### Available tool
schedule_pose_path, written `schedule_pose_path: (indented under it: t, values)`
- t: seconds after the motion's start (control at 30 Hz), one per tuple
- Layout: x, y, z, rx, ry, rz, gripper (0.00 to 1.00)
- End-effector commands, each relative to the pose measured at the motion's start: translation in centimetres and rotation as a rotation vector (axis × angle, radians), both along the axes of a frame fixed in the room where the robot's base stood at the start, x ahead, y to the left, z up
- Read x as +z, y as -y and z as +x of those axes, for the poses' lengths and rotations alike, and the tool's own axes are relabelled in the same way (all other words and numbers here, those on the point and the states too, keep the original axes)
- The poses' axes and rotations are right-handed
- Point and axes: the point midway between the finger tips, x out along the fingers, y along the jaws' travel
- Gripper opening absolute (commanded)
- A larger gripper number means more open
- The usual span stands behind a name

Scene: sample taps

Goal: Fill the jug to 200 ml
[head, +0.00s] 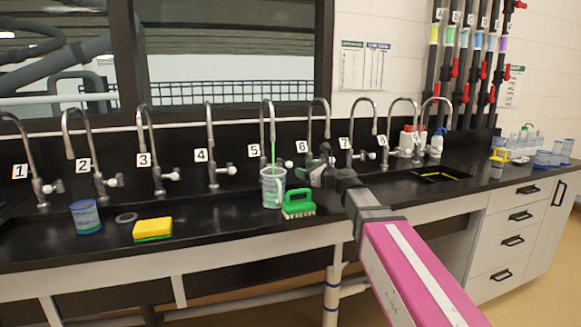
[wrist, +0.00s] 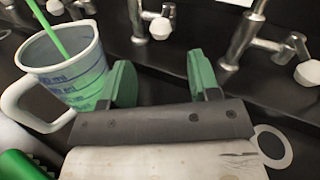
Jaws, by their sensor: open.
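The jug (head: 273,187) is a clear, marked jug standing upright below the spout of tap 5 (head: 263,125). A thin green stream runs from the spout into it. In the wrist view the jug (wrist: 70,75) shows at the left with its pale handle, ml marks and green in its lower part; I cannot read the exact level. My gripper (head: 314,165) is open and empty, right of the jug, close to tap 5's white knob (head: 289,164). In the wrist view a white knob (wrist: 160,28) lies ahead between the fingers (wrist: 162,80), apart from them.
A green brush (head: 299,204) stands just right of the jug. A yellow sponge (head: 152,229), a grey ring (head: 126,217) and a blue-marked cup (head: 86,217) are further left. Other numbered taps line the back. Bottles and cups stand on the right counter.

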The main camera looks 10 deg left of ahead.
Motion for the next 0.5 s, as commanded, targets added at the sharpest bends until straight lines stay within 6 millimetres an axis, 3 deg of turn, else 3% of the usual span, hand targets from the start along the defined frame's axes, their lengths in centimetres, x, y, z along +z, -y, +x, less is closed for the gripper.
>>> schedule_pose_path:
  t: [0.3,0.5]
  values:
    - [0.0,-4.8,3.4,0.001,0.000,0.000,0.56]
    - [0.0,-6.8,4.6,0.001,0.000,0.000,0.56]
